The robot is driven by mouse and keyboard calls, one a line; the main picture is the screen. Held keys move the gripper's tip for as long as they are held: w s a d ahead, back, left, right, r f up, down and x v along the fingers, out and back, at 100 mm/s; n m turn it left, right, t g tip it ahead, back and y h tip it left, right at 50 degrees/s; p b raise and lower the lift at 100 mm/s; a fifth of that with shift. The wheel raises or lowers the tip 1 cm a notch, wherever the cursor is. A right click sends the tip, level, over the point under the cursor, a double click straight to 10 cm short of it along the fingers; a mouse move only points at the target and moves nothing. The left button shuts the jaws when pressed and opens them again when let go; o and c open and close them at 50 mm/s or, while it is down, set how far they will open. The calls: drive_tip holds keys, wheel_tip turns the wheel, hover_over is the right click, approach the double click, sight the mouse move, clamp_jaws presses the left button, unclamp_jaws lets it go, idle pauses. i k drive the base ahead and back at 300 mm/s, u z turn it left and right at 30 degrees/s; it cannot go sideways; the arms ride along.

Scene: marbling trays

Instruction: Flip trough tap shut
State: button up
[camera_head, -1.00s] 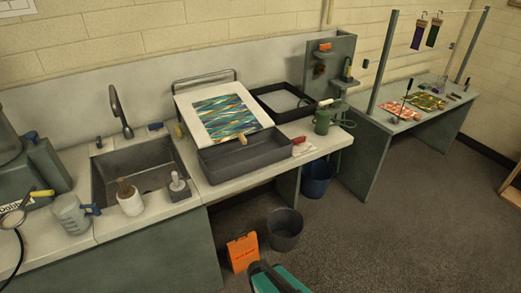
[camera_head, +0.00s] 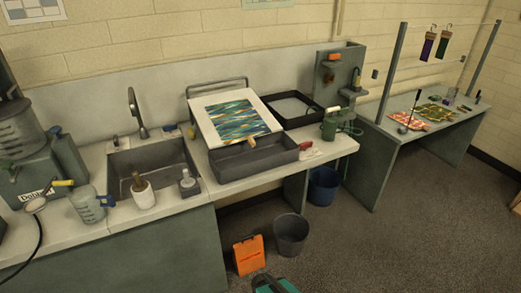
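The trough (camera_head: 262,168) is a shallow dark grey tray on the counter, right of the sink. A small red piece (camera_head: 305,146) shows at its right end and looks like the tap's lever. It is too small to tell whether the tap is open or shut. A tilted white board (camera_head: 203,122) with a marbled sheet rests behind the trough. My gripper does not show clearly. Only a teal and black part, likely mine, shows at the bottom edge, well below and apart from the tap.
A green can (camera_head: 329,130) stands right of the red piece. A grey bucket (camera_head: 291,236) and an orange folding sign (camera_head: 248,256) stand on the floor before the counter. A blue bucket (camera_head: 323,186) sits under it. Floor (camera_head: 400,245) at right is clear.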

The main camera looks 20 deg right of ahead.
sight(190, 131)
drive_tip(key=u, duration=0.1)
drive_tip(key=i, duration=0.95)
drive_tip(key=z, duration=0.05)
